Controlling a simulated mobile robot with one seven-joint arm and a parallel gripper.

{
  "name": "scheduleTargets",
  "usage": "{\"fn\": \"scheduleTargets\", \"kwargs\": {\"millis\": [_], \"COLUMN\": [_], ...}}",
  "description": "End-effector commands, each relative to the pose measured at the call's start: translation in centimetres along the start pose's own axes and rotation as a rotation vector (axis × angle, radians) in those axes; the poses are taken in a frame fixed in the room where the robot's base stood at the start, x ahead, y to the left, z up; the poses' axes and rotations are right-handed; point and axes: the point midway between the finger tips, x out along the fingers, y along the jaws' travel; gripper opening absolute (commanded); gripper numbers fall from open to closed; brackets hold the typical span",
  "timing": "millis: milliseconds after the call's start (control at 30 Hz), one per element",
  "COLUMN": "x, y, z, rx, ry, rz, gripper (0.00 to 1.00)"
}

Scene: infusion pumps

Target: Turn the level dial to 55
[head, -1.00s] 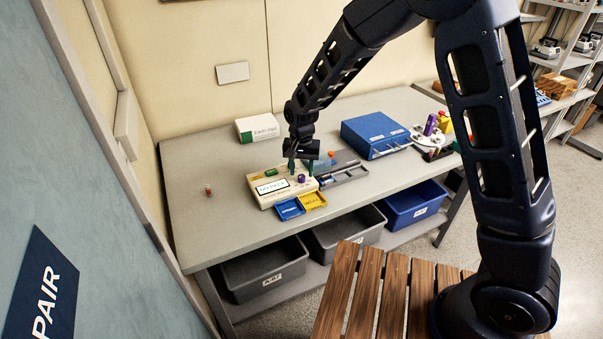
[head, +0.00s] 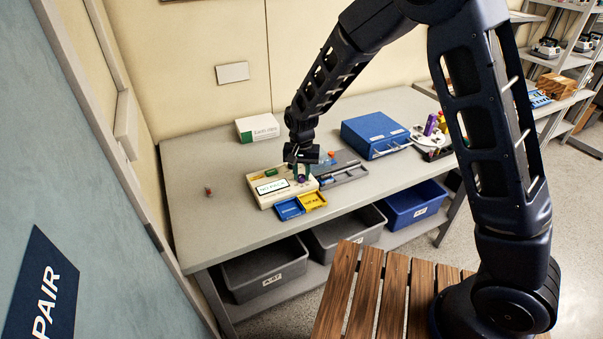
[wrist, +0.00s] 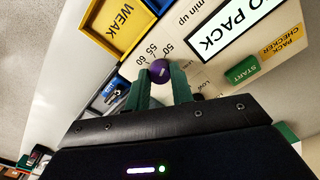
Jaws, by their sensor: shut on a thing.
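The pale pump-like box (head: 266,194) stands on the grey table, with a white "NO PACK" display (wrist: 236,29) and a green START button (wrist: 242,69). Its purple level dial (wrist: 160,70) sits between the green fingertips of my gripper (wrist: 160,80) in the wrist view. My gripper is shut on the dial, and it also shows over the box in the head view (head: 301,172). The marks 50, 55 and 60 show beside the dial. The dial's pointer cannot be made out, and the lower scale is partly hidden by my fingers.
A blue tray (head: 289,209) and a yellow WEAK tray (wrist: 119,18) adjoin the box's front. A grey tray (head: 345,174) lies to its right, with a blue case (head: 375,134) beyond. A white-green carton (head: 258,128) stands behind. The table's left side is mostly clear.

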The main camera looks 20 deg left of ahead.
Motion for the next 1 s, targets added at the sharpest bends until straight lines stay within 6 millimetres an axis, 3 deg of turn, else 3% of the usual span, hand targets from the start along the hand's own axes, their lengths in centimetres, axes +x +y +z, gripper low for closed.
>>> {"fn": "scheduleTargets", "kwargs": {"millis": [267, 1000], "x": [-0.04, -0.05], "y": [0.07, 0.01], "z": [-0.09, -0.05], "rx": [-0.121, -0.677], "ry": [0.000, 0.001], "rz": [-0.001, -0.001], "gripper": [0.00, 0.00]}}
